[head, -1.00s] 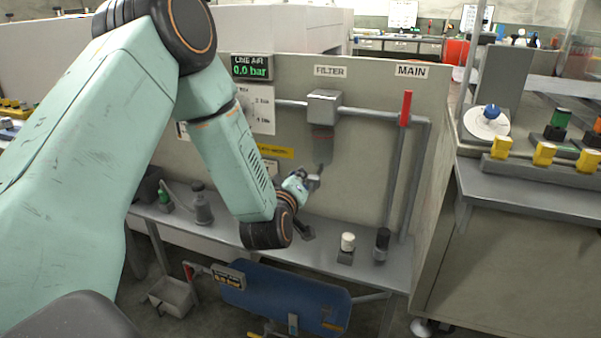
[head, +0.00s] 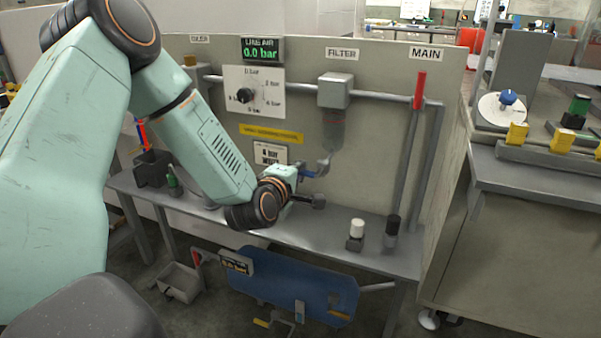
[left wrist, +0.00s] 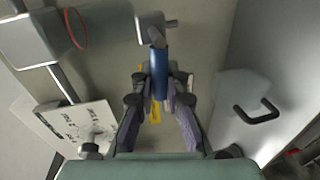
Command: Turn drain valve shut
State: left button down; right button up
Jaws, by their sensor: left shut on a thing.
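The drain valve is a grey fitting (head: 325,163) below the FILTER bowl (head: 334,130), with a small blue lever (head: 307,173) pointing left in the head view. My left gripper (head: 299,174) is at that lever, partly hidden behind its own wrist. In the left wrist view the blue lever (left wrist: 158,84) lies between the two fingers of the left gripper (left wrist: 159,86), which is shut on it. The grey valve body (left wrist: 150,27) stands just beyond the fingertips. My right gripper is not in view.
A grey bench (head: 310,236) runs below the panel. A white-topped knob (head: 356,229) and a dark-capped post (head: 392,225) stand on it to the right. The red MAIN handle (head: 420,90) points up. The LINE AIR display (head: 262,49) reads 0.0 bar.

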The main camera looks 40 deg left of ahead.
pick_arm(q)
jog(key=shift+f+n, duration=0.3)
jog(key=shift+n, duration=0.2)
jog(key=c, duration=1.4)
grip_release()
jog(key=shift+s+r, duration=0.1)
jog(key=shift+o, duration=0.2)
jog(key=v, duration=0.7)
jog(key=shift+s, duration=0.2)
